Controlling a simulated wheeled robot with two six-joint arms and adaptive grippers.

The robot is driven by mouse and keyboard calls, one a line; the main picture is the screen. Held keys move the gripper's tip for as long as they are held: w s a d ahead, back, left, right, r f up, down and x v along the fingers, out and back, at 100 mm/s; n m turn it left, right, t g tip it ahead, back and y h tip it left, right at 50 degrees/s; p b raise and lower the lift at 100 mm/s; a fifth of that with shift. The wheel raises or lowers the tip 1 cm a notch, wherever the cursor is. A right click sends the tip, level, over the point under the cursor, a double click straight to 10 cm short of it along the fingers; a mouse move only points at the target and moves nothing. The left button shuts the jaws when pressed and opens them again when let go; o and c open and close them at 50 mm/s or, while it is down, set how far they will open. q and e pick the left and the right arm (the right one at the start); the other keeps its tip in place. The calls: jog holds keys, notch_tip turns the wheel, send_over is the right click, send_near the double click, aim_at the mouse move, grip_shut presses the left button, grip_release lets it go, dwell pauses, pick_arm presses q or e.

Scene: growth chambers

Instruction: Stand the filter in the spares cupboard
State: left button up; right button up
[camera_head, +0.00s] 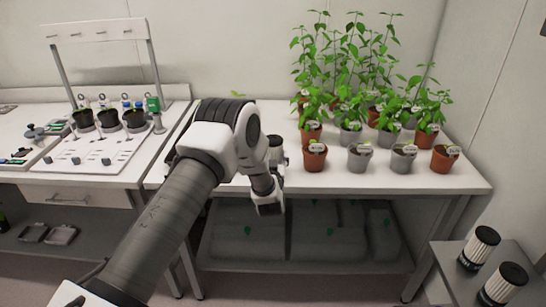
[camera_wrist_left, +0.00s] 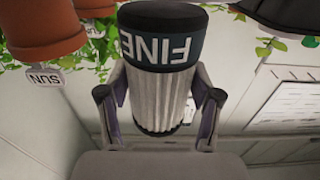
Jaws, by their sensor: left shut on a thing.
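The filter (camera_wrist_left: 158,75) is a white pleated cylinder with dark ends and a dark band reading FINE, upside down in the left wrist view. My left gripper (camera_wrist_left: 157,112) is shut on its pleated body, one finger on each side. In the head view my left gripper (camera_head: 272,172) is at the front of the middle bench, partly hidden by its own wrist. The filter's dark end (camera_head: 276,143) shows just beyond it, left of the potted plants. I cannot make out a spares cupboard. My right gripper is not in view.
Potted plants stand close by on the right, the nearest in a terracotta pot (camera_head: 315,158). Two similar filters (camera_head: 478,249) (camera_head: 503,283) stand on a grey stand at lower right. Grey bins (camera_head: 325,245) fill the shelf below. A planting rig (camera_head: 100,150) occupies the left bench.

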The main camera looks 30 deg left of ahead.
pick_arm(q)
jog(key=shift+f, duration=0.2)
jog(key=o, duration=1.3)
jog(key=shift+f, duration=0.1)
jog(key=shift+c, duration=0.2)
